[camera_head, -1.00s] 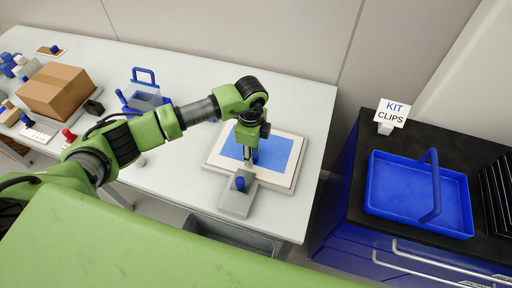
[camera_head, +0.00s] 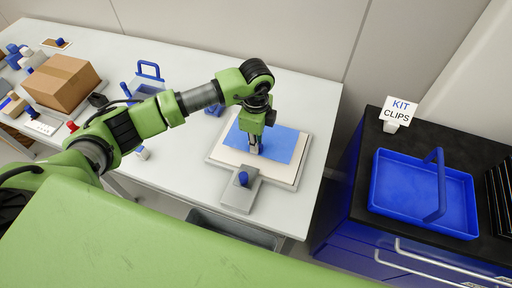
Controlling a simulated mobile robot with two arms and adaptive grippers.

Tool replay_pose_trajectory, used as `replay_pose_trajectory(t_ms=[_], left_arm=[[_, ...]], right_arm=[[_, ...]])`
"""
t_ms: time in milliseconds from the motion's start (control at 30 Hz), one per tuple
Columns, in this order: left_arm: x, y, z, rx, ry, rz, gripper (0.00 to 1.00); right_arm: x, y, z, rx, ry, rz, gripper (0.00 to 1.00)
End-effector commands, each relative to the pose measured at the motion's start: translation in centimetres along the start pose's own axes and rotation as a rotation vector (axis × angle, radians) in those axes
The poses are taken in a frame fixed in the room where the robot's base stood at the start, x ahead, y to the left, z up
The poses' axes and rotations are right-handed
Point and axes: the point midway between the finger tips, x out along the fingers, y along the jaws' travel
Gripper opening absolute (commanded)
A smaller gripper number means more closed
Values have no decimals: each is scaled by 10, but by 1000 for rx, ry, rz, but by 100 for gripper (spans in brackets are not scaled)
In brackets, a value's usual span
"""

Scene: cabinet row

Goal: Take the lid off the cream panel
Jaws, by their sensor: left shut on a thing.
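The cream panel (camera_head: 283,179) lies flat near the right end of the white table. A flat blue lid (camera_head: 284,145) is over it, and a cream border shows along the front. My left gripper (camera_head: 255,150) points down over the lid and is shut on its upright grip, which the fingers mostly hide. The lid seems slightly raised and shifted toward the back of the panel; the gap beneath is too small to be sure. My right gripper is out of view.
A grey plate with a blue knob (camera_head: 242,180) adjoins the panel's front edge. A cardboard box (camera_head: 62,82) and small items stand at left, with a blue-handled caddy (camera_head: 150,71) behind my arm. A blue tray (camera_head: 400,205) sits on the dark counter beside a KIT CLIPS sign (camera_head: 401,110).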

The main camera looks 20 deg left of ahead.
Motion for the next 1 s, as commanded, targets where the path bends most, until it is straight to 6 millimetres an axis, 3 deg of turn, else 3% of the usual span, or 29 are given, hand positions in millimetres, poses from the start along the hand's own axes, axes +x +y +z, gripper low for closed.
replay_pose_trajectory(t_ms=[300, 600, 800, 1000], left_arm=[[-60, 47, -24, 7, 1, -5, 5], [-86, 103, -53, 5, 1, -2, 5], [-97, 121, -61, 1, -1, -1, 5], [-99, 125, -63, 3, -2, 1, 5]], right_arm=[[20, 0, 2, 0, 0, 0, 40], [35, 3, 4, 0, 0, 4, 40], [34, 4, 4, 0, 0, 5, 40], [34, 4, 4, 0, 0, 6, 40]])
